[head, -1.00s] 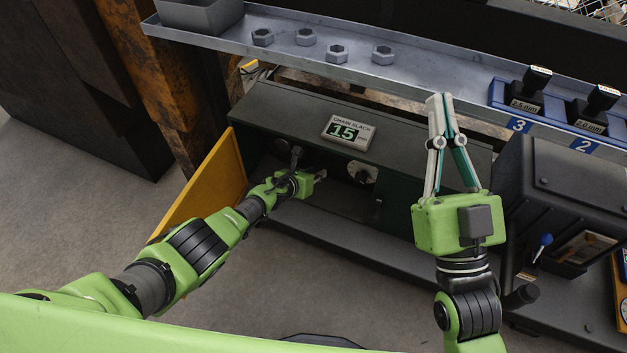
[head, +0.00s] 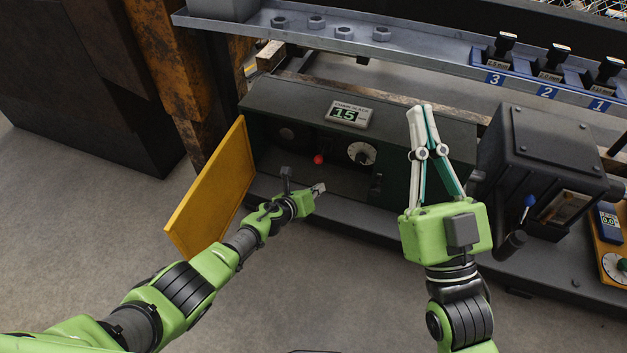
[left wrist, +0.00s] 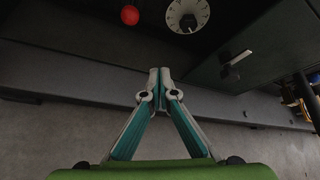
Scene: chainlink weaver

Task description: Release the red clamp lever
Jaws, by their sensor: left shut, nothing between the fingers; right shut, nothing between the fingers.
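The red clamp lever shows as a red ball knob (head: 318,159) inside the open dark green cabinet (head: 400,128), left of a white dial (head: 361,153). The knob also shows at the top of the left wrist view (left wrist: 130,15), with the dial (left wrist: 187,15) to its right. Any shaft below the knob is too dark to make out. My left gripper (head: 319,188) is shut and empty, in front of the cabinet opening and below the knob, apart from it; its closed fingertips show in the left wrist view (left wrist: 160,72). My right gripper (head: 420,108) is shut and empty, pointing up before the cabinet's right part.
A yellow door (head: 208,190) stands open at the cabinet's left. A grey shelf (head: 420,56) with several nuts runs above. A dark machine box (head: 545,155) with a blue-tipped lever (head: 529,201) stands right.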

